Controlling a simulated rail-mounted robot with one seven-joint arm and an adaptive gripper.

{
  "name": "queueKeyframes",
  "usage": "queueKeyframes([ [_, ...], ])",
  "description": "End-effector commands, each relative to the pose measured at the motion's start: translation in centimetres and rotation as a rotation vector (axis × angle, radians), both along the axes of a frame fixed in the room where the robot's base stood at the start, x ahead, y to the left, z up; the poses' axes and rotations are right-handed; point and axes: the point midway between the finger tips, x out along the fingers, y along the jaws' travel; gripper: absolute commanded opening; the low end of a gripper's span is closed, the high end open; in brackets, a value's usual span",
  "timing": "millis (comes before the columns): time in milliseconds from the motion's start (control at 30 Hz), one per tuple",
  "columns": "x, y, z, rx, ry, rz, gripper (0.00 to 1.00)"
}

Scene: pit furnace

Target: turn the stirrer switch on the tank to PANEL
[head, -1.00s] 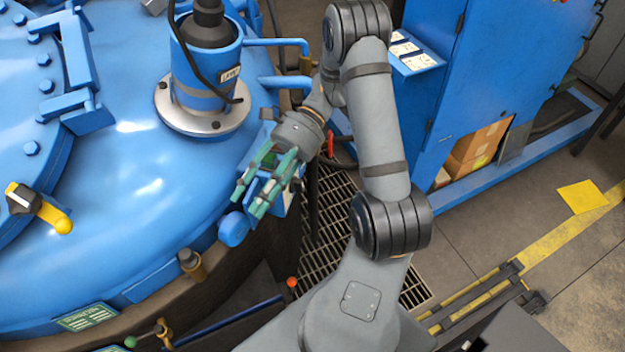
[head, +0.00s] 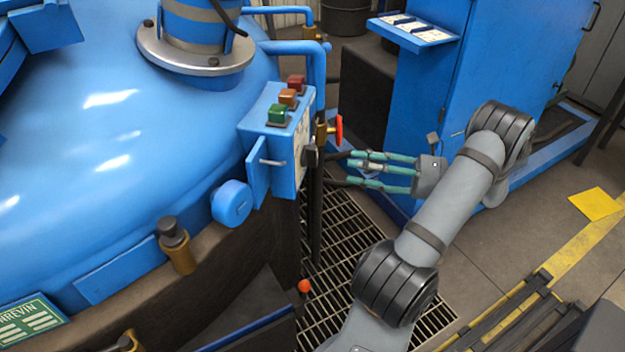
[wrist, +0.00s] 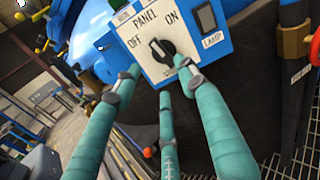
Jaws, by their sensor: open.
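The stirrer switch is a black knob (wrist: 163,50) on a pale plate (wrist: 150,38) lettered OFF, PANEL and ON, on the side of a blue box. PANEL stands between OFF and ON. I cannot tell surely which word the knob points to. In the head view the dark knob (head: 311,155) shows edge-on on the blue box (head: 284,165) at the tank's rim. My gripper (head: 353,171) is to the right of the knob, its green fingers open, empty and pointing at it. In the wrist view the open fingers (wrist: 157,72) reach up around the knob's lower side, apparently without touching it.
The blue tank (head: 110,130) fills the left. Red, orange and green buttons top the box, and a red-handled valve (head: 338,130) sticks out close above my fingers. A blue cabinet (head: 430,100) stands behind my arm. Floor grating (head: 340,245) lies below.

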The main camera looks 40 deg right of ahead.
Motion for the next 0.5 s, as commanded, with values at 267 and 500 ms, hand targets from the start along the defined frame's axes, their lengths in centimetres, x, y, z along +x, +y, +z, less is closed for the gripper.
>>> queueKeyframes([
  [267, 3.1, 2.5, 0.2, 0.002, 0.001, 0.004, 0.42],
  [500, 6.5, 5.0, 0.1, 0.002, 0.001, 0.004, 0.42],
])
